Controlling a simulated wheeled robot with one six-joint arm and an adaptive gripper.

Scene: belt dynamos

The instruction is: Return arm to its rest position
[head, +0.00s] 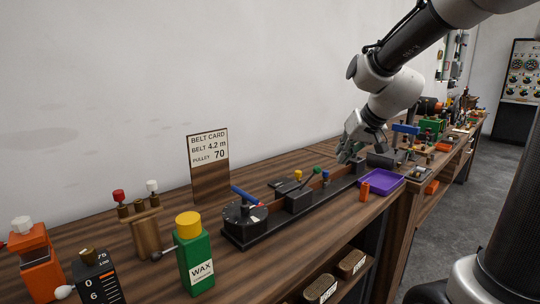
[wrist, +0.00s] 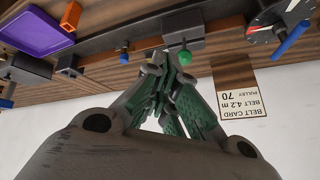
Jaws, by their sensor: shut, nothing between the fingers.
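My gripper (head: 345,155) hangs from my arm above the long black apparatus (head: 298,202) on the wooden bench (head: 345,217). Its fingers are shut and empty. In the wrist view my gripper (wrist: 167,65) points toward the bench, its fingers drawn together near a green knob (wrist: 185,58). I cannot tell whether it touches the knob. In the head view my arm reaches in from the top right, with the wrist bent down over the bench.
The belt card (head: 209,150) stands behind the apparatus. A green wax bottle (head: 195,258) stands at the front left. Crowded equipment continues along the bench at right.

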